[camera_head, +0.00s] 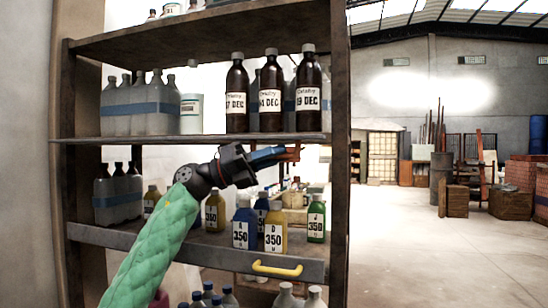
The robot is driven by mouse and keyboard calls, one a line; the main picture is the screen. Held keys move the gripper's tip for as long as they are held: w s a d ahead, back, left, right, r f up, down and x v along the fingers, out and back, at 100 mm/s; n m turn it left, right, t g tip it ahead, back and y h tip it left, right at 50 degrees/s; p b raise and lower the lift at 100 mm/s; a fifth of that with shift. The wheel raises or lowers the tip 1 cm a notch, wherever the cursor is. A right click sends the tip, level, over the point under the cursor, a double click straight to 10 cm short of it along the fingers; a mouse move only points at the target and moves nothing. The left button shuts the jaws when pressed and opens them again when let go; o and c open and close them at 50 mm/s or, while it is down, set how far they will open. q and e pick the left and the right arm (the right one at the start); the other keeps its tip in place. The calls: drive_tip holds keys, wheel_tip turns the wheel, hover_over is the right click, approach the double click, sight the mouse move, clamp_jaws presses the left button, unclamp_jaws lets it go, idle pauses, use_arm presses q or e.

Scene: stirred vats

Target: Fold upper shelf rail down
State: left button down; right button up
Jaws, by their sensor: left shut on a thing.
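The upper shelf rail (180,140) shows as a thin dark strip along the front of the middle shelf, seen nearly edge-on. My left gripper (288,153) is just below the strip's right part. Its blue fingers are shut on a small reddish-brown piece that looks like the rail's handle; the fingers hide most of it. The lower shelf rail (130,240) is a grey bar across the lower shelf's front, with a yellow handle (277,269). My right gripper is not in view.
Brown bottles (271,95) and clear bottles (140,105) stand on the middle shelf, close above the strip. Blue, yellow and green bottles (275,228) stand behind the lower rail. The rack's right post (340,200) is near my gripper.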

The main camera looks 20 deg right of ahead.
use_arm(q)
drive_tip(key=c, duration=1.7)
unclamp_jaws()
drive_tip(key=shift+a, duration=0.1)
